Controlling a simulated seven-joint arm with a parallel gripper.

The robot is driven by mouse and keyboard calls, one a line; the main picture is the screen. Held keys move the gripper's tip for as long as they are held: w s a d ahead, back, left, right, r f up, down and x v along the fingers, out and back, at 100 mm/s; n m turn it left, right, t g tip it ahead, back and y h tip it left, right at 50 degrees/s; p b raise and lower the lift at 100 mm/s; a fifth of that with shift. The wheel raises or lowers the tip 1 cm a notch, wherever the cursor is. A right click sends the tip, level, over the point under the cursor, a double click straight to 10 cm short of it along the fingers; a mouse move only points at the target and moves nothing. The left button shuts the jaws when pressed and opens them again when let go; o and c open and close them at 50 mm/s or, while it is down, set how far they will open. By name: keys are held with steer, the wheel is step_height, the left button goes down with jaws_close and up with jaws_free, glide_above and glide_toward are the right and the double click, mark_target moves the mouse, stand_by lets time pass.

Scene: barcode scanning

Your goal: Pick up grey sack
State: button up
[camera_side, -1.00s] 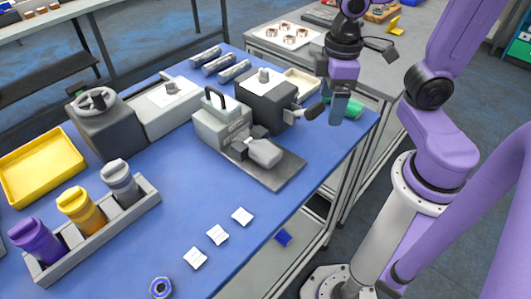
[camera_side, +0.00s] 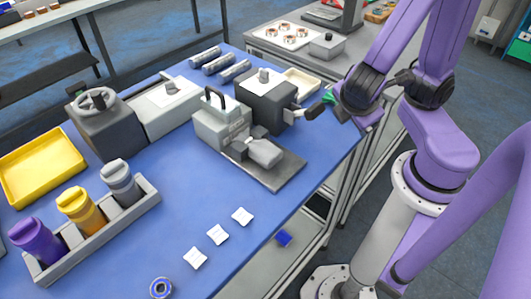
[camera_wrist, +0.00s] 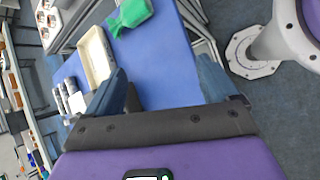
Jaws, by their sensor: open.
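A pale grey lumpy thing (camera_side: 264,152), which looks like the grey sack, lies on the dark plate (camera_side: 285,172) in front of the grey machine in the side view. I cannot make it out in the wrist view. My gripper (camera_wrist: 160,68) is open and empty in the wrist view, its two fingers spread over the blue table. In the side view my wrist is at the table's right edge, to the right of and above the grey thing and apart from it.
A green sack-like thing (camera_wrist: 128,14) lies near the table edge, beside a cream tray (camera_wrist: 97,58). Grey machines (camera_side: 222,122) stand mid-table. A rack (camera_side: 145,205) holds purple, yellow and grey bottles at the left.

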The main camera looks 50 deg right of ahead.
steer(key=w+a+r+n+t+h, duration=0.2)
steer(key=w+t+h, duration=0.1)
steer(key=w+t, duration=0.25)
steer(key=n+t+y, duration=0.6)
steer(key=n+t, duration=0.2)
steer(key=n, duration=0.2)
glide_above(268, 151)
steer(key=s+d, duration=0.2)
steer(key=s, duration=0.3)
step_height(268, 151, down, 4)
steer(key=r, duration=0.1)
steer(key=f+n+g+y, duration=0.1)
steer(key=f+n, duration=0.1)
steer(key=n, duration=0.1)
steer(key=s+a+f+n+g+y, duration=0.1)
steer(key=f+n+y, duration=0.1)
steer(key=f+n, duration=0.1)
steer(key=a+f+n+g+y, duration=0.1)
steer(key=f+n, duration=0.1)
steer(key=n, duration=0.1)
steer(key=shift+s+f+n, duration=0.25)
steer(key=shift+n, duration=0.15)
steer(key=shift+x, duration=3.7)
steer(key=shift+a, duration=0.1)
steer(key=c, duration=1.3)
steer(key=shift+r, duration=0.15)
